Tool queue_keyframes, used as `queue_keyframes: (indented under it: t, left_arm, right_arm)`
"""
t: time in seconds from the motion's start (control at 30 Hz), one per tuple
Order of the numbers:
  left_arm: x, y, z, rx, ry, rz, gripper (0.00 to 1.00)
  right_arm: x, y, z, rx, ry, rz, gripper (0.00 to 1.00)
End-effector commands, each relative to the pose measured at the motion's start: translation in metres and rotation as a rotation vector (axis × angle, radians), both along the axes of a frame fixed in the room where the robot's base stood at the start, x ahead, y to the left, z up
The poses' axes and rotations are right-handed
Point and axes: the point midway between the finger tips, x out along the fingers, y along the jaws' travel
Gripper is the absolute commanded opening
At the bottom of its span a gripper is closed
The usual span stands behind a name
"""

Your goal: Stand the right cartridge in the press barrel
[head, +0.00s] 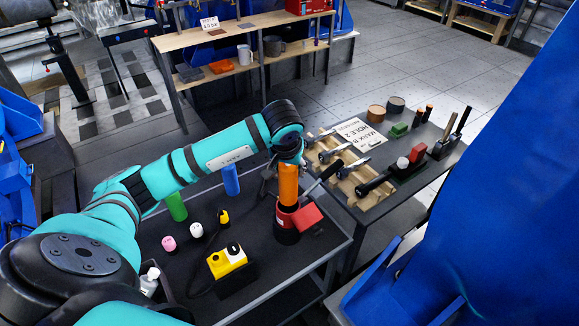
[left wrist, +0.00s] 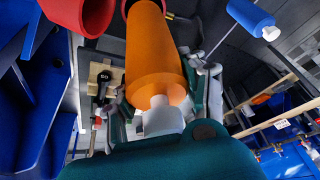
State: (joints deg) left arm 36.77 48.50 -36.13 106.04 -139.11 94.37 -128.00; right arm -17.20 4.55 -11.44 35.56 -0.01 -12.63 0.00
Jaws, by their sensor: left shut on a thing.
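An orange cartridge (head: 288,185) stands about upright under my left gripper (head: 288,165) in the head view. The left wrist view shows the gripper's fingers on both sides of the cartridge (left wrist: 155,60), shut on it, with its white tip (left wrist: 162,117) towards the palm. The cartridge's far end is at the mouth of the red press barrel (head: 287,218); I cannot tell how deep it sits. A blue cartridge (head: 231,180) and a green cartridge (head: 177,206) stand on the dark table to the left. My right gripper is not in view.
A red block (head: 307,216) and a dark lever (head: 322,180) are beside the barrel. A yellow device (head: 227,260), pink pot (head: 169,243), white pot (head: 196,230) and small yellow bottle (head: 223,216) stand on the table (head: 190,275). Another bench with tools (head: 425,185) is at the right.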

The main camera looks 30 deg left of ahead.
Motion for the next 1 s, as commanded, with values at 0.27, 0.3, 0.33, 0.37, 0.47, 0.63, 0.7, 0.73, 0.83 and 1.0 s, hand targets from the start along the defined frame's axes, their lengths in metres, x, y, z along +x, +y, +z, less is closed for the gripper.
queue_keyframes:
  t: [0.27, 0.3, 0.33, 0.37, 0.47, 0.63, 0.7, 0.73, 0.83, 1.0]
  left_arm:
    - [0.0005, 0.0001, 0.0008, 0.001, -0.003, 0.000, 0.00]
    - [0.0005, 0.0002, 0.0005, 0.001, -0.003, 0.000, 0.00]
    - [0.0004, 0.0003, 0.0004, 0.002, -0.003, 0.000, 0.00]
    - [0.0004, 0.0002, 0.0004, 0.002, -0.004, 0.000, 0.00]
    - [0.0004, -0.0003, 0.0010, 0.000, -0.003, 0.000, 0.00]
    - [0.0002, -0.0005, 0.0011, -0.001, -0.002, 0.000, 0.00]
    - [0.0001, -0.0005, 0.0010, -0.001, -0.002, 0.000, 0.00]
    - [0.0001, -0.0005, 0.0009, -0.001, -0.002, 0.000, 0.00]
    - [0.0001, -0.0004, 0.0009, -0.001, -0.002, 0.000, 0.00]
    - [0.0001, 0.0000, 0.0003, 0.004, -0.002, 0.000, 0.00]
  right_arm:
    - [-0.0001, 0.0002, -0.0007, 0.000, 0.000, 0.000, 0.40]
    - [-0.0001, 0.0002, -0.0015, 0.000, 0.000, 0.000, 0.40]
    - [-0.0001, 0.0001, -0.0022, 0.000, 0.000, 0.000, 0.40]
    - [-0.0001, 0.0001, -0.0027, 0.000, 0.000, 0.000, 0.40]
    - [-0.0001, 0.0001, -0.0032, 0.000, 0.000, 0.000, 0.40]
    - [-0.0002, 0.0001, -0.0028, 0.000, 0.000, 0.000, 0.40]
    - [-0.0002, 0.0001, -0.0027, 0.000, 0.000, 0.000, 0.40]
    - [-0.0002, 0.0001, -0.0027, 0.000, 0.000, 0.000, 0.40]
    - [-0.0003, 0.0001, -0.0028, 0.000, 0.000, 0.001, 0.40]
    - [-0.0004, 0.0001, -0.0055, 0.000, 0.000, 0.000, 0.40]
